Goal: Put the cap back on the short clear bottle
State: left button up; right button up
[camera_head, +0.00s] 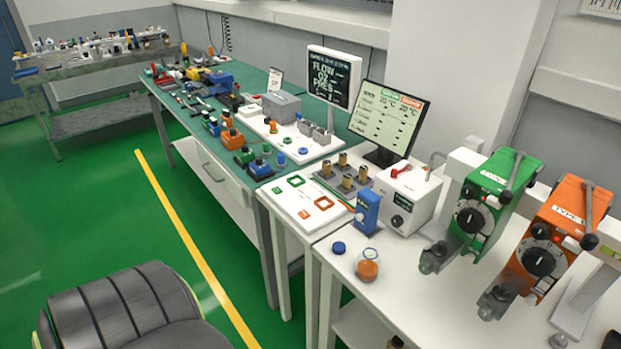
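A short clear bottle (368,267) with orange liquid stands upright near the front edge of the white table. Its neck looks open, with no cap on it. A round blue cap (339,247) lies on the table to the left of the bottle and a little farther back, apart from it. Neither of my grippers can be made out in the head view.
A blue box device (366,212) and a white device (408,198) stand behind the bottle. A green vaporizer (485,205) and an orange one (553,238) stand to the right. The white tabletop (420,300) is clear right of the bottle. A dark chair (125,310) stands at lower left.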

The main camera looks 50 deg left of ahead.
aim_at(367, 261)
jog(key=u, duration=1.25)
